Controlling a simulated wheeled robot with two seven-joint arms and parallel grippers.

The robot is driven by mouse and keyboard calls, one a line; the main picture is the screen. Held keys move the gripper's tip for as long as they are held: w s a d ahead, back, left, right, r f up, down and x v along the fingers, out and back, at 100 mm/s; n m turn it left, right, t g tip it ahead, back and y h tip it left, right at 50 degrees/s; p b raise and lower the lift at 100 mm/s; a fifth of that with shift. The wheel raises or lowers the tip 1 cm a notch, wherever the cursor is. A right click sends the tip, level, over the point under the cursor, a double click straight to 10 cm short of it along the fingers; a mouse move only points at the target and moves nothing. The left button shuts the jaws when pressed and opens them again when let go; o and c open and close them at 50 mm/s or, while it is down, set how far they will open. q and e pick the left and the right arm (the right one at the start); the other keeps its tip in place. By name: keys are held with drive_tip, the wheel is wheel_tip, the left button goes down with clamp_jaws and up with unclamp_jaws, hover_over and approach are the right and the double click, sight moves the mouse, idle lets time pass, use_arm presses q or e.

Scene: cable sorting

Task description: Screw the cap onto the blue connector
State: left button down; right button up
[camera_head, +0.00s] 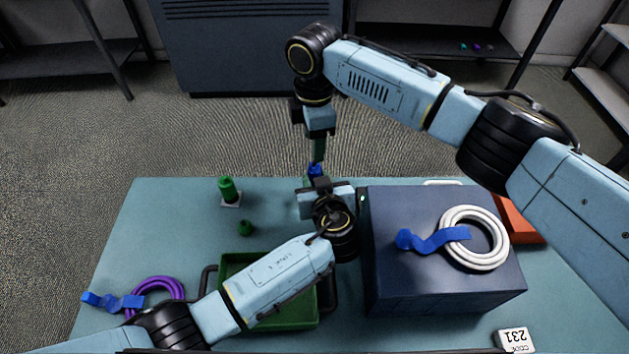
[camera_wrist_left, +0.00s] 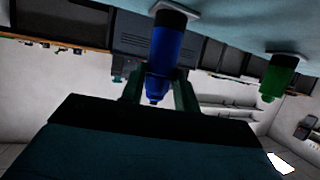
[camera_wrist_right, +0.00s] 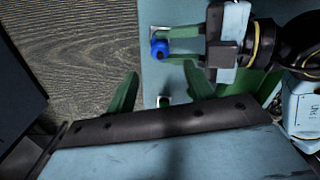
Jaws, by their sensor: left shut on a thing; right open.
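The blue connector (camera_wrist_left: 168,45) stands on a pale plate at the table's back edge. The left wrist view shows it upside down. A lighter blue cap (camera_wrist_left: 158,86) meets its free end, in line with it; I cannot tell whether the threads are engaged. My left gripper (camera_wrist_left: 158,97) is shut on the cap. The right wrist view shows the round blue top (camera_wrist_right: 158,49) at the left gripper's fingers. My right gripper (camera_wrist_right: 160,72) is open and empty, pointing down above that spot. In the head view the arms mostly hide the connector (camera_head: 314,171).
A green tray (camera_head: 232,262) lies under my left arm. A dark blue box (camera_head: 440,285) at right bears a white cable coil (camera_head: 446,240). A purple cable (camera_head: 172,286) lies front left.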

wheel_tip(320, 180, up, 4)
idle(0.4)
use_arm(q)
drive_tip(key=c, duration=1)
unclamp_jaws()
drive_tip(key=shift+o, duration=0.2)
drive_tip(key=p+v, duration=0.1)
drive_tip(key=v, duration=0.6)
drive_tip(key=shift+s, duration=0.25)
use_arm(e)
drive_tip(key=shift+r, duration=0.45)
use_arm(q)
drive_tip(key=shift+d+r, duration=0.1)
drive_tip(key=shift+r, duration=0.05)
